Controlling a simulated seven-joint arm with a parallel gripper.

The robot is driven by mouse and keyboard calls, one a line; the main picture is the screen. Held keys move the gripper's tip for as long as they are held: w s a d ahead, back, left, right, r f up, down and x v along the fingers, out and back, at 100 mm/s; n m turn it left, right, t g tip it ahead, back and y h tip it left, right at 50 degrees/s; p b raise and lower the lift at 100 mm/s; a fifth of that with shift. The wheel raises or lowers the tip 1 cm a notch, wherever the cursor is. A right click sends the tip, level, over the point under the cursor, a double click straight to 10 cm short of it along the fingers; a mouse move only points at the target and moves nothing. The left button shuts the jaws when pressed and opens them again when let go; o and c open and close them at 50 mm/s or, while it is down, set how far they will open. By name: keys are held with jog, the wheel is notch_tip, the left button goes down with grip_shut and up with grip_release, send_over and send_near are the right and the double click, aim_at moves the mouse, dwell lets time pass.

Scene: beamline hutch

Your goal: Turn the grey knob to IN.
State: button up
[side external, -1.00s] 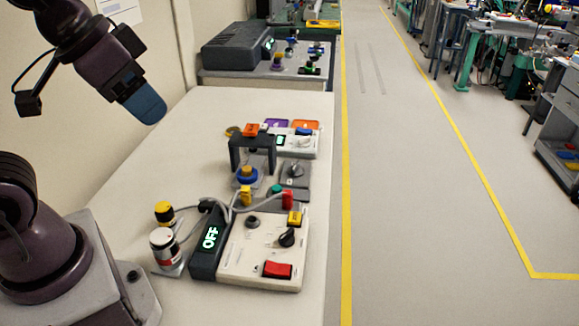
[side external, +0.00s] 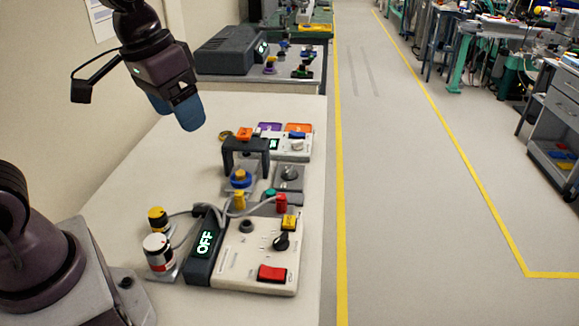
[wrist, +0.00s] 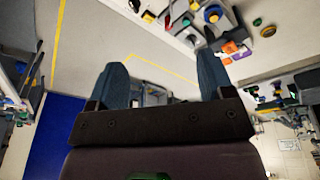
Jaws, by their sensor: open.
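A grey knob (side external: 289,172) sits on a small grey plate (side external: 288,187) toward the right edge of the bench, between the near and far white panels. Its label and setting are too small to read. My gripper (side external: 178,112), with blue fingers, hangs in the air above the bench, to the left of the knob and apart from everything. It is open and empty. In the wrist view the two fingers of my gripper (wrist: 161,75) stand apart, with floor showing between them.
A dark bridge-shaped frame (side external: 246,145) stands left of the grey knob. Cables cross the bench. The bench's left side is clear.

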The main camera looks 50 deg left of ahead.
jog(key=w+a+f+n+g, duration=0.1)
jog(key=w+a+f+n, duration=0.25)
jog(key=w, duration=0.35)
jog(key=w+a+f+n+g, duration=0.2)
jog(key=w+f+n, duration=0.2)
jog(key=w, duration=0.4)
jog(key=n, duration=1.5)
send_near(289, 168)
notch_tip(289, 168, down, 9)
jog(key=shift+s+d+f, duration=0.1)
jog(key=shift+d, duration=0.05)
jog(key=c, duration=0.9)
